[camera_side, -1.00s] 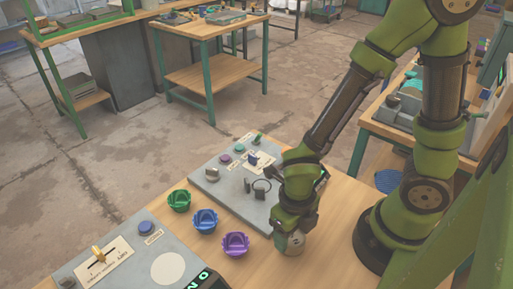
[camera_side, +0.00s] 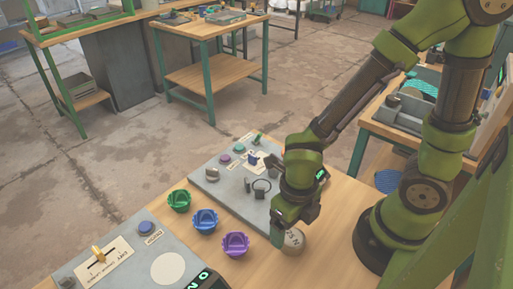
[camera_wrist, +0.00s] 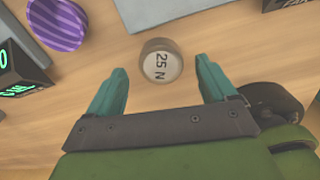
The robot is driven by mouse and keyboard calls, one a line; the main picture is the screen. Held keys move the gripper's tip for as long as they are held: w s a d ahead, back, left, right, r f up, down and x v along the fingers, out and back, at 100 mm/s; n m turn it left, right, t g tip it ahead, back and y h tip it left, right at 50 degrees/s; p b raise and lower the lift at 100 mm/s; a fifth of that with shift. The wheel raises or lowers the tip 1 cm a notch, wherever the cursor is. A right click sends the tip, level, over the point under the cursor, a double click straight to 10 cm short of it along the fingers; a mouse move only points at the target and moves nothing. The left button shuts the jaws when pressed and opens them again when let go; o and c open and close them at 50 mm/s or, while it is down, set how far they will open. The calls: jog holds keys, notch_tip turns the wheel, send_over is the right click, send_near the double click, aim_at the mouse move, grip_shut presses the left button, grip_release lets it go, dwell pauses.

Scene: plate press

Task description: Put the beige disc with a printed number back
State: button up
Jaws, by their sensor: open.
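The beige disc (camera_side: 294,242), a short cylinder printed "25 N", stands on the wooden table at the right of the purple bowl. In the wrist view the disc (camera_wrist: 161,66) is just ahead of and centred between my gripper's (camera_wrist: 162,72) two teal fingers. The fingers are spread apart with a gap on each side of it. In the side view my gripper (camera_side: 284,236) is low over the table beside the disc, and one finger shows at its left. A blank white circle (camera_side: 168,268) is on the grey panel (camera_side: 130,250) at lower left.
Green (camera_side: 179,200), blue (camera_side: 205,221) and purple (camera_side: 236,244) ribbed bowls stand in a row between the panels. A second grey panel (camera_side: 213,190) with knobs and a ring lies behind my gripper. A dark box with green lit characters (camera_side: 205,281) is at the front edge.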

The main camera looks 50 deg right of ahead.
aim_at(291, 236)
notch_tip(291, 236, up, 8)
jog(key=r, duration=0.1)
jog(key=w+d+r+n+t, duration=0.1)
jog(key=d+r+n+t, duration=0.1)
jog(key=n, duration=0.9)
jog(key=w+d+r+n+t+y, duration=0.1)
jog(key=d+r+n, duration=0.4)
jog(key=n, duration=0.6)
jog(key=w+d+r+n+t+y, duration=0.1)
jog(key=w+d+r+n+t, duration=0.2)
jog(key=n, duration=0.8)
jog(key=shift+d+r+t, duration=0.15)
jog(key=shift+r+t, duration=0.45)
jog(key=shift+r, duration=0.05)
